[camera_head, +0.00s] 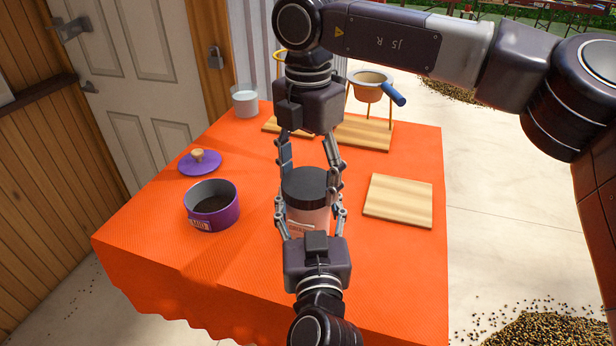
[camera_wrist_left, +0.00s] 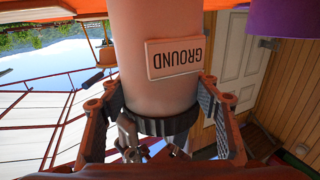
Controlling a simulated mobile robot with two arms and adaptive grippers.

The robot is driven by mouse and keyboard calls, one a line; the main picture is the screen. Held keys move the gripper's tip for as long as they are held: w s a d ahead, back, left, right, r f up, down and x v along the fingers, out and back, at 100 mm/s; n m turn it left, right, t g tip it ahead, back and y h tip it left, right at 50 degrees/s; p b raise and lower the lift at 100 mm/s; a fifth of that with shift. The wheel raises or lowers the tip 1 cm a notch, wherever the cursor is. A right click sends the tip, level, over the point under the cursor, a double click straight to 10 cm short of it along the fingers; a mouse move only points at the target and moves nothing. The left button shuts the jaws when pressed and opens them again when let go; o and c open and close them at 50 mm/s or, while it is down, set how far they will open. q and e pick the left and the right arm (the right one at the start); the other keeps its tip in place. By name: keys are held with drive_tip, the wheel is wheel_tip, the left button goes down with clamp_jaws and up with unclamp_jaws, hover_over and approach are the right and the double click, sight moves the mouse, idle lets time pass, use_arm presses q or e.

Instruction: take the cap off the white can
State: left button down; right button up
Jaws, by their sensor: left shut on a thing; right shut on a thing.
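The white can (camera_head: 309,216), pinkish in this light, stands upright near the middle of the table; its base is hidden in the head view. Its black cap (camera_head: 305,182) sits on top. My left gripper (camera_head: 309,212) reaches in from the front and is shut around the can's body. My right gripper (camera_head: 310,180) comes down from above, its fingers shut on both sides of the cap. In the left wrist view, which is upside down, the can (camera_wrist_left: 152,45) shows a GROUND label, with the cap's dark rim (camera_wrist_left: 165,125) below it.
A purple tin (camera_head: 212,212) stands left of the can, with its purple lid (camera_head: 200,164) behind it. A wooden board (camera_head: 398,200) lies to the right. A wooden stand (camera_head: 362,134) with a cloth filter and a clear cup (camera_head: 245,102) are at the back.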

drive_tip(key=shift+c, duration=0.6)
drive_tip(key=n, duration=0.2)
drive_tip(key=shift+n, duration=0.3)
drive_tip(key=n, duration=0.5)
drive_tip(key=shift+n, duration=0.3)
drive_tip(key=n, duration=0.3)
drive_tip(key=shift+n, duration=0.4)
drive_tip(key=n, duration=1)
drive_tip(key=shift+n, duration=0.4)
drive_tip(key=n, duration=0.8)
drive_tip(key=shift+n, duration=0.4)
drive_tip(key=n, duration=0.4)
drive_tip(key=shift+n, duration=0.3)
